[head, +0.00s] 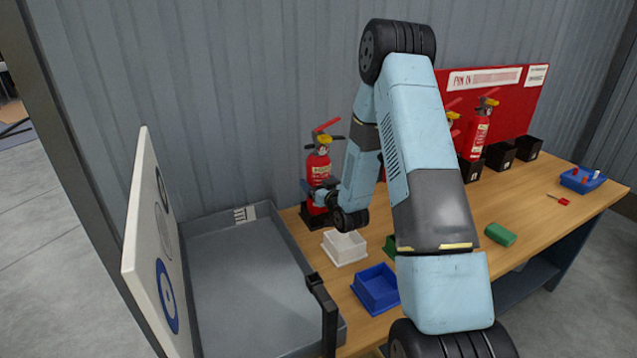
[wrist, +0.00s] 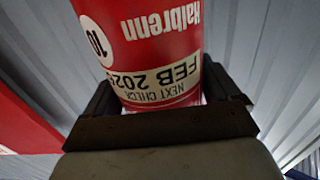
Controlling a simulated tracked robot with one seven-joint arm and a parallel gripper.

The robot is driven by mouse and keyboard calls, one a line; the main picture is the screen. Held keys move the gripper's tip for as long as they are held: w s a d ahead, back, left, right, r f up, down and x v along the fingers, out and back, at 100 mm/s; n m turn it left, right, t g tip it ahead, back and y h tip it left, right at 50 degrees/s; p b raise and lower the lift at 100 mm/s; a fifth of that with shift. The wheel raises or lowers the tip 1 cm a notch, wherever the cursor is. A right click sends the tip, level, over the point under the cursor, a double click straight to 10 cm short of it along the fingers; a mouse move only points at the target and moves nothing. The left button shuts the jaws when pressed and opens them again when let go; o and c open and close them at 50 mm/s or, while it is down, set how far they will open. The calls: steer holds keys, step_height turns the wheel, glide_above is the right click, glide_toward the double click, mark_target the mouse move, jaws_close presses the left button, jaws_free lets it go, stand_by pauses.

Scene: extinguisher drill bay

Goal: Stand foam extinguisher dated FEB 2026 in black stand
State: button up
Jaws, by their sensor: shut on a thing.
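A red fire extinguisher (head: 319,168) with a yellow collar stands upright at the left end of the workbench. My gripper (head: 318,192) is shut around its body. In the wrist view the red cylinder (wrist: 150,40) fills the space between the jaws. Its upside-down label reads "Halbrenn" and "NEXT CHECK FEB 202", with the last digit turned out of clear sight. A white disc on it shows 10. A black stand (head: 313,217) is directly below the extinguisher. My gripper partly hides the lower body, and I cannot tell whether the base rests in the stand or hangs above it.
White (head: 344,249) and blue (head: 376,290) trays lie in front. Another red extinguisher (head: 480,128) and black holders (head: 501,155) stand by the red board at right. A green cylinder (head: 500,234) lies on the bench. A grey tray (head: 235,290) is at left.

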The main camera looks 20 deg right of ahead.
steer(key=shift+f, duration=0.35)
stand_by(0.6)
